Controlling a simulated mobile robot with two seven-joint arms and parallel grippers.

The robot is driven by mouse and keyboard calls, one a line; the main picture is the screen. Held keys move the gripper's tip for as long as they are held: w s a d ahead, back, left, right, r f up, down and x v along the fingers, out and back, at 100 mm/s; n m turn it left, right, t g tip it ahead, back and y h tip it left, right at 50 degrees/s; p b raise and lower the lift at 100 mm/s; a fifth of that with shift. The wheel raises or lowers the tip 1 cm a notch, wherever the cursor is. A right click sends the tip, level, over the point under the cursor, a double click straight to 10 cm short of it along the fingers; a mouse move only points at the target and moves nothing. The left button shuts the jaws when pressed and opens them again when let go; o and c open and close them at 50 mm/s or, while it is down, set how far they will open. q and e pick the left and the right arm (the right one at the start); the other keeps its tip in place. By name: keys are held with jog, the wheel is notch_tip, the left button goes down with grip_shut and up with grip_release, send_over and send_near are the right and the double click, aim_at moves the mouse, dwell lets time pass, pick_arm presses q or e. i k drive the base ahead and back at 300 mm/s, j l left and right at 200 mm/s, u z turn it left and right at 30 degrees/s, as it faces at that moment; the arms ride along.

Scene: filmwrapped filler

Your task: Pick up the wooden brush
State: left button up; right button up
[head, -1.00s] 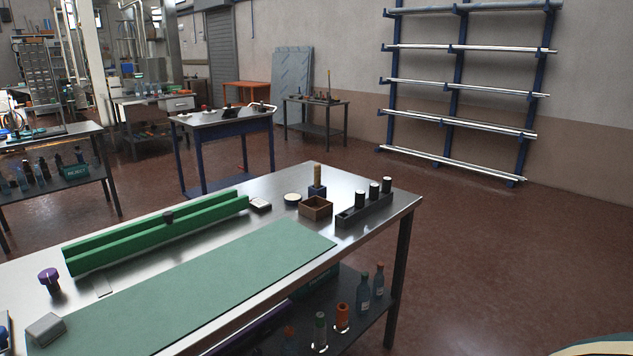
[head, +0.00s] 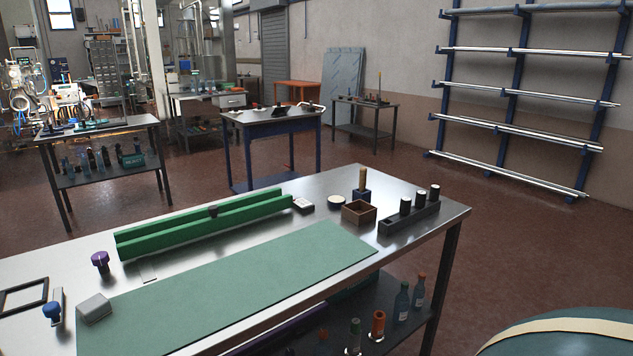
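An upright light wooden piece (head: 362,179) stands in a small dark blue block (head: 361,195) near the far right end of the steel table (head: 424,222). It looks like the wooden brush's handle, but no bristles show, so I cannot tell for sure. A small open wooden box (head: 358,212) is just in front of it. Neither of my grippers is in the head view.
A black rack with dark cylinders (head: 409,221) stands right of the box. A round pale-topped tin (head: 337,202) is left. A green mat (head: 230,285) and green rail (head: 205,222) cover the middle. A teal rounded thing (head: 565,345) is at bottom right.

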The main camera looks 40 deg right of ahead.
aim_at(363, 170)
jog(key=l+u, duration=0.3)
jog(key=l, duration=0.2)
jog(key=k+l+u, duration=0.15)
jog(key=l+u, duration=0.15)
jog(key=l, duration=0.2)
jog(key=k+l, duration=0.1)
jog(key=l, duration=0.35)
jog(key=k+l+u, duration=0.1)
jog(key=l, duration=0.3)
jog(key=k+l+u, duration=0.1)
jog(key=l, duration=0.35)
jog(key=k+l, duration=0.15)
jog(key=l, duration=0.25)
jog(key=k+l+u, duration=0.1)
jog(key=l, duration=0.3)
